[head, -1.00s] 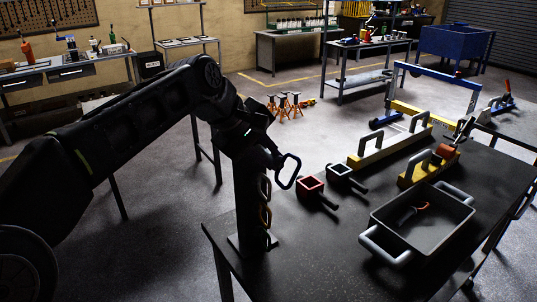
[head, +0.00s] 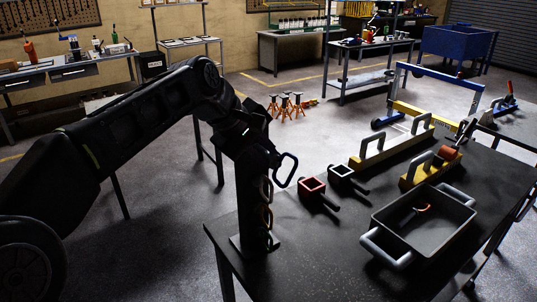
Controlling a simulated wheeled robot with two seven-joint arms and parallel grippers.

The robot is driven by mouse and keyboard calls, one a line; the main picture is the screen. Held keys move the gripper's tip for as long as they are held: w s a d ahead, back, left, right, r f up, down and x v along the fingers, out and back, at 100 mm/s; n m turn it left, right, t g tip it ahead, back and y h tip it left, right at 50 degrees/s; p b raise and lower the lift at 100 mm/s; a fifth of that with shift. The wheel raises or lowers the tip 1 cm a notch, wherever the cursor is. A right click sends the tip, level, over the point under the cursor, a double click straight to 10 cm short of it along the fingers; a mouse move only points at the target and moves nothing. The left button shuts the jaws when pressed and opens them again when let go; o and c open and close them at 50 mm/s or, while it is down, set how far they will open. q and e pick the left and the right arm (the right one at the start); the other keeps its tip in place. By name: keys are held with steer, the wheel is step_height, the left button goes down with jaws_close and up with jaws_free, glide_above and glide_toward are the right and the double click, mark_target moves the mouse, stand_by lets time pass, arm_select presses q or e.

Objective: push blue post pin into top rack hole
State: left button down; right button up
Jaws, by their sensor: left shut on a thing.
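A dark upright rack post (head: 246,215) stands on a base plate near the left edge of the black workbench (head: 320,265). Two ring handles (head: 266,216) hang one above the other on its right side. My left gripper (head: 266,158) is at the top of the post, shut on a pin whose grey-looking loop handle (head: 291,170) sticks out to the right. The pin's shaft, its tip and the top hole are hidden by the gripper and shadow, so I cannot tell how deep the pin sits. My right gripper is not in view.
A red-rimmed square socket (head: 312,184) and a grey one (head: 342,171) lie right of the post. A grey tray (head: 376,252) holds a small tool. Yellow blocks with grey handles (head: 375,160) stand behind. The bench front is clear.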

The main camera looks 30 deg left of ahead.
arm_select(q)
steer(key=shift+w+a+r+p, duration=0.1)
steer(key=shift+w+a+p, duration=0.3)
steer(key=shift+a, duration=0.3)
steer(key=shift+w+a+f+p, duration=0.1)
steer(key=shift+w+a+p, duration=0.3)
steer(key=shift+a, duration=0.25)
steer(key=shift+w+a+r+p, duration=0.1)
steer(key=shift+w+a+p, duration=0.3)
steer(key=shift+a, duration=0.3)
steer(key=c, duration=1.4)
jaws_free()
steer(key=shift+o, duration=0.7)
steer(key=shift+a, duration=0.1)
glide_toward(256, 147)
steer(key=shift+w+d+f+b, duration=0.3)
steer(key=shift+w+f+b, duration=0.05)
steer(key=shift+f+b, duration=0.1)
